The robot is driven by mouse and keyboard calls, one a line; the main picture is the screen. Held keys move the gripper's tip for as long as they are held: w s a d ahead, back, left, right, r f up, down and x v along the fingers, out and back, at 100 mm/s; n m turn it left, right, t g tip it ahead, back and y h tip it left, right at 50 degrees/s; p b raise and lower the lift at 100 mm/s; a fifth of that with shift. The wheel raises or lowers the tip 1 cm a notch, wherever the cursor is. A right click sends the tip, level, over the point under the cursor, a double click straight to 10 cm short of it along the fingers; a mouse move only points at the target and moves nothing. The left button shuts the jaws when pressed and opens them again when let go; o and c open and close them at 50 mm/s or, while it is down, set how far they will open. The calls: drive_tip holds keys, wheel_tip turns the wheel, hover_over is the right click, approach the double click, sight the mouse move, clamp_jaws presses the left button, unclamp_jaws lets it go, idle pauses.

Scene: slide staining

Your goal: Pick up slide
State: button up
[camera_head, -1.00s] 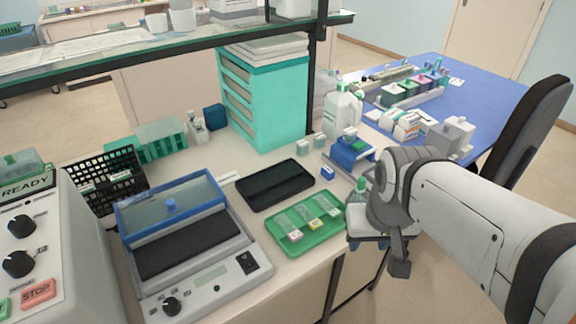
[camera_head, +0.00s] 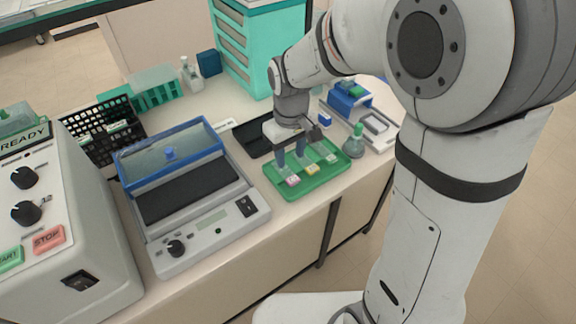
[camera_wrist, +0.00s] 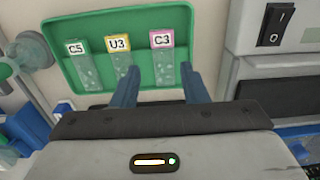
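The green tray (camera_head: 340,174) on the bench holds three glass slides side by side. In the head view, my gripper (camera_head: 291,160) covers part of the slides.
A slide warmer with a blue-framed lid (camera_head: 170,154) stands left of the tray. A black tray (camera_head: 250,136) lies behind, partly hidden by my gripper. A bottle (camera_head: 354,144) stands at the tray's right end. The bench edge is just in front.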

sight(291, 177)
drive_tip(key=f, duration=0.2)
drive_tip(key=s+f, duration=0.1)
drive_tip(key=f, duration=0.1)
drive_tip(key=shift+d+f, duration=0.1)
drive_tip(key=shift+f, duration=0.25)
drive_tip(key=shift+w+f, duration=0.1)
drive_tip(key=shift+f, duration=0.45)
drive_tip(key=shift+c, duration=0.6)
drive_tip(key=c, duration=0.6)
